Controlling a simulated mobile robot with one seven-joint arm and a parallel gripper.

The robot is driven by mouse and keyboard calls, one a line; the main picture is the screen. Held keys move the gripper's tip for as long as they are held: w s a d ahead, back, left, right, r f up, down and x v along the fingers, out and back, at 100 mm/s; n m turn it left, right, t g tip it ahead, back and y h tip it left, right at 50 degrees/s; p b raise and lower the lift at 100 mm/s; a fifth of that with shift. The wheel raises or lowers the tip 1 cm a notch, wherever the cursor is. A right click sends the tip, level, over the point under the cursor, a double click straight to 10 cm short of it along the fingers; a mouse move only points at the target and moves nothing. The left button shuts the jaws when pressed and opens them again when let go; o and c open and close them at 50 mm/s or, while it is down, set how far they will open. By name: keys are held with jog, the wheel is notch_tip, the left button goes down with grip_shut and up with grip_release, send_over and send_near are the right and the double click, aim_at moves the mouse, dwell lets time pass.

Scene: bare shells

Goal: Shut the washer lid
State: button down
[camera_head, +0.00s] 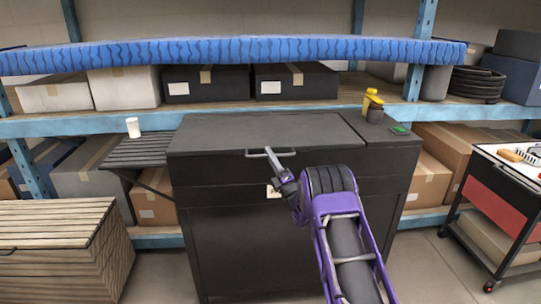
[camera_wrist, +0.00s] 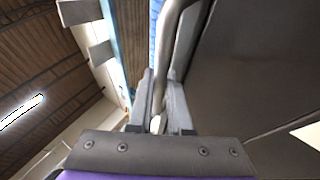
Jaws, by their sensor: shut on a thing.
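The washer (camera_head: 275,235) is a dark, box-shaped cabinet standing in the middle of the head view. Its dark lid (camera_head: 262,130) lies flat or nearly flat on top; I cannot tell whether a small gap is left. A grey bar handle (camera_head: 256,153) sits at the lid's front edge. My gripper (camera_head: 276,168) is at this handle, reaching up from the front. In the wrist view my gripper (camera_wrist: 161,108) has its fingers on either side of the handle bar (camera_wrist: 170,45) and is shut on it. The fingers hide part of the bar.
A yellow-topped bottle (camera_head: 372,100) and a dark jar stand on the washer's right top. A slatted side shelf (camera_head: 148,152) holds a white cup (camera_head: 133,127). A slatted wooden chest (camera_head: 58,240) is left, a red-black cart (camera_head: 505,200) right. Shelving stands behind.

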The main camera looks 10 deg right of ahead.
jog(key=shift+f, duration=0.35)
jog(key=c, duration=0.9)
grip_release()
jog(key=shift+f, duration=0.1)
jog(key=shift+o, duration=0.3)
jog(key=v, duration=1.7)
jog(key=shift+s, duration=0.2)
